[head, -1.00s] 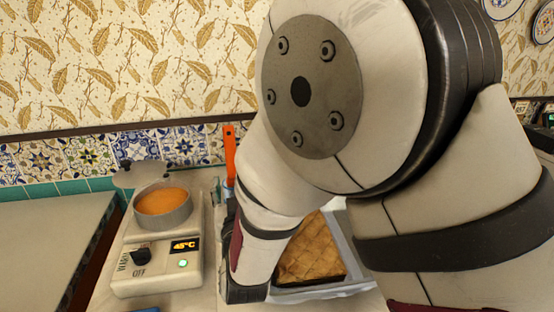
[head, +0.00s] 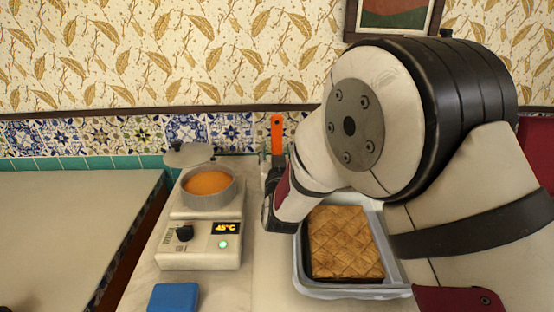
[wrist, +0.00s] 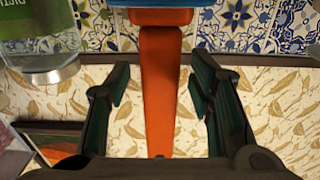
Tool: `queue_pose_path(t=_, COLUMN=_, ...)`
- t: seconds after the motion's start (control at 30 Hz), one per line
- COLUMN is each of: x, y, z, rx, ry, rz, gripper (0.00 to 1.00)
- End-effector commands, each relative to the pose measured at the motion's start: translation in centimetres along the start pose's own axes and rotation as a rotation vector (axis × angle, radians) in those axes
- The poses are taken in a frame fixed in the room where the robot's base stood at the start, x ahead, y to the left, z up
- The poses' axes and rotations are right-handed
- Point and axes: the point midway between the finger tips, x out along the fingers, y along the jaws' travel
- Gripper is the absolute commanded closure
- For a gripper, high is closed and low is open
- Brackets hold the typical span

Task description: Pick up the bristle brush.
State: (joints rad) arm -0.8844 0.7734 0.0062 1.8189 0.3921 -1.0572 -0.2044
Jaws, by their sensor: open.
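The bristle brush shows its upright orange handle (head: 277,136) at the back of the counter in the head view. In the wrist view the orange handle (wrist: 160,95) stands between the two fingers, with gaps on both sides. A blue part (wrist: 160,17) shows at the handle's end at the top edge; I cannot tell whether it belongs to the brush or to a holder. My gripper (wrist: 162,82) is open and empty around the handle. In the head view my wrist hides the brush's lower part. The bristles are not clearly visible.
A warmer (head: 200,254) reading 45 °C carries an orange-filled pot (head: 209,198) on the left. A tray (head: 300,275) with a scored pastry (head: 342,243) lies right of my wrist. A blue block (head: 173,298) lies in front. A green-labelled jar (wrist: 42,60) stands beside the handle.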

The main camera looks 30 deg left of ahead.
Motion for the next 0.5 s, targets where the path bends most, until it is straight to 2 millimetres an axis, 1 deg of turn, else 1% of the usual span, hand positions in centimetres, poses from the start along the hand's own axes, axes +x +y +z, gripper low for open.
queue_pose_path(t=0.13, x=-0.02, y=0.00, z=0.01, rx=0.000, ry=0.000, rz=0.000, gripper=0.52)
queue_pose_path(t=0.17, x=-0.02, y=0.00, z=0.01, rx=0.000, ry=0.000, rz=0.000, gripper=0.54)
queue_pose_path(t=0.2, x=-0.03, y=-0.01, z=0.01, rx=0.000, ry=0.000, rz=0.000, gripper=0.63)
queue_pose_path(t=0.37, x=-0.04, y=-0.01, z=0.00, rx=0.000, ry=0.000, rz=0.000, gripper=0.99)
queue_pose_path(t=0.5, x=-0.04, y=-0.01, z=-0.03, rx=0.000, ry=0.001, rz=0.000, gripper=1.00)
